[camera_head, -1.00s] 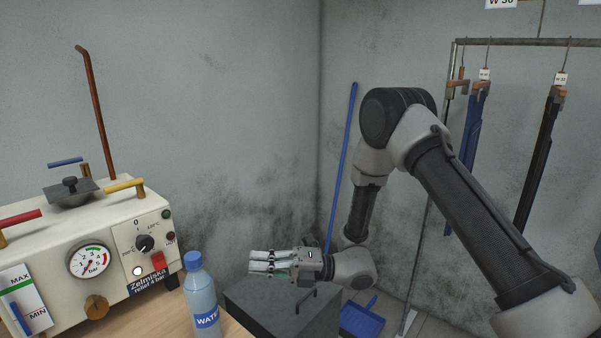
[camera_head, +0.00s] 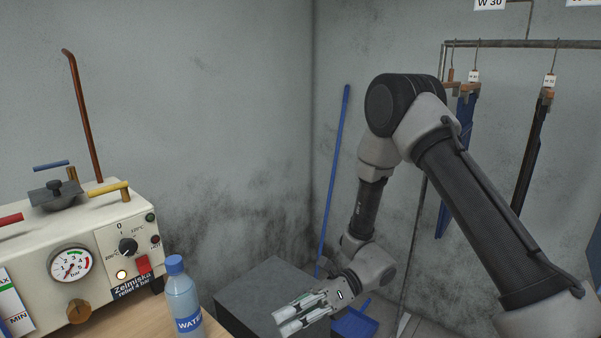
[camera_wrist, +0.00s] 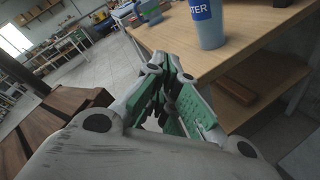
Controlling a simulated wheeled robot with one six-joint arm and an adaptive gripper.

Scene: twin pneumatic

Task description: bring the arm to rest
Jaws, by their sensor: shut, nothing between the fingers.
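My gripper (camera_head: 281,322) is low in the head view, right of the water bottle and in front of the dark grey box. Its fingers are shut with nothing between them. They point toward the lower left. In the wrist view the gripper (camera_wrist: 172,75) points toward the wooden table's edge, and the fingers look close together. My arm bends high at the elbow and comes down to the wrist beside the box.
A water bottle (camera_head: 183,298) stands on the wooden table (camera_head: 212,325), next to a cream steam unit (camera_head: 100,245) with a gauge. The grey box (camera_head: 262,290) is close behind my gripper. A blue dustpan (camera_head: 355,322), blue-handled pole (camera_head: 336,170) and clothes rail (camera_head: 520,44) are right.

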